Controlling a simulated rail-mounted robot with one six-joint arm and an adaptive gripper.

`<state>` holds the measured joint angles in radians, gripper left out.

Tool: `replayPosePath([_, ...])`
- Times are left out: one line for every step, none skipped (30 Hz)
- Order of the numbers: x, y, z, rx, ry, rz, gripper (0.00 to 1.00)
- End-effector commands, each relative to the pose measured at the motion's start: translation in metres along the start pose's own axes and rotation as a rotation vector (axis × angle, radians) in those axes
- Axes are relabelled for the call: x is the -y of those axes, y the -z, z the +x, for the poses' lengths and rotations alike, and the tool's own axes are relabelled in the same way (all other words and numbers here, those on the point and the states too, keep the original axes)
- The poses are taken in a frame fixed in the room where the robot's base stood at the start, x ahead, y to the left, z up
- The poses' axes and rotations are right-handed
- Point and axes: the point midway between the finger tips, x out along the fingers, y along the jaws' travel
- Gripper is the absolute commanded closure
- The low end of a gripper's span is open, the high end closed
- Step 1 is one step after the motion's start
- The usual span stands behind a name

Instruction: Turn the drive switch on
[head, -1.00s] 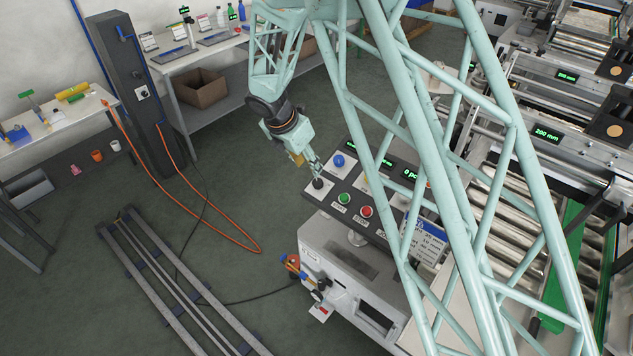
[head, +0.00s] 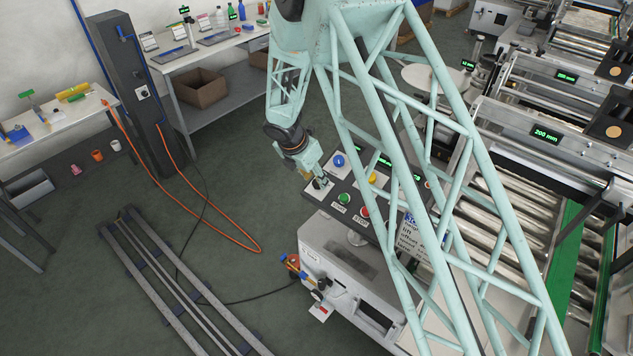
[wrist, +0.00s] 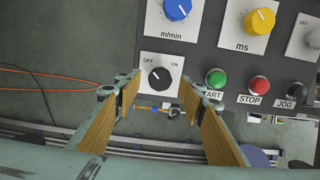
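The drive switch (wrist: 160,77) is a black round knob on a white plate marked OFF and ON in the wrist view. Its white mark points up and left, toward OFF. My gripper (wrist: 160,92) is open, with one tan-padded finger to each side of the knob in the picture and a gap on both sides. I cannot tell how far above the knob the fingertips are. In the head view my gripper (head: 322,181) is over the left corner of the control panel, largely covering the switch.
A blue knob (wrist: 177,8) and a yellow knob (wrist: 259,20) sit above the switch. A green START button (wrist: 216,78), a red STOP button (wrist: 259,86) and a black JOG button (wrist: 294,90) are to its right.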

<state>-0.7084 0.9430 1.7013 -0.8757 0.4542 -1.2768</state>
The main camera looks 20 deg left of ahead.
Motion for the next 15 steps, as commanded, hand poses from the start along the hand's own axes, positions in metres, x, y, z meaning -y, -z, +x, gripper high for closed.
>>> replayPosePath([0.000, 0.000, 0.005, 0.000, 0.001, -0.001, 0.63])
replayPosePath([0.000, 0.000, 0.007, 0.000, 0.001, -0.001, 0.63])
replayPosePath([0.000, 0.000, 0.010, 0.000, 0.001, -0.001, 0.63])
replayPosePath([0.000, 0.000, 0.013, 0.000, 0.001, 0.000, 0.63])
replayPosePath([0.000, 0.000, 0.015, 0.000, 0.001, 0.000, 0.63])
replayPosePath([0.000, 0.000, 0.017, -0.001, 0.001, 0.000, 0.63])
replayPosePath([0.000, 0.000, 0.019, -0.001, 0.001, 0.000, 0.63])
replayPosePath([0.000, 0.000, 0.021, -0.001, 0.000, 0.000, 0.63])
replayPosePath([0.000, 0.000, 0.022, -0.001, 0.000, 0.000, 0.63])
replayPosePath([0.000, 0.000, 0.023, -0.001, 0.000, 0.000, 0.63])
replayPosePath([0.000, 0.000, 0.024, 0.000, 0.000, 0.000, 0.63])
replayPosePath([0.000, 0.000, 0.025, 0.000, 0.000, 0.000, 0.63])
replayPosePath([0.000, 0.000, 0.026, 0.000, 0.000, 0.000, 0.63])
replayPosePath([0.000, 0.000, 0.026, 0.000, 0.000, 0.000, 0.63])
replayPosePath([0.000, 0.000, 0.026, 0.000, 0.000, 0.000, 0.63])
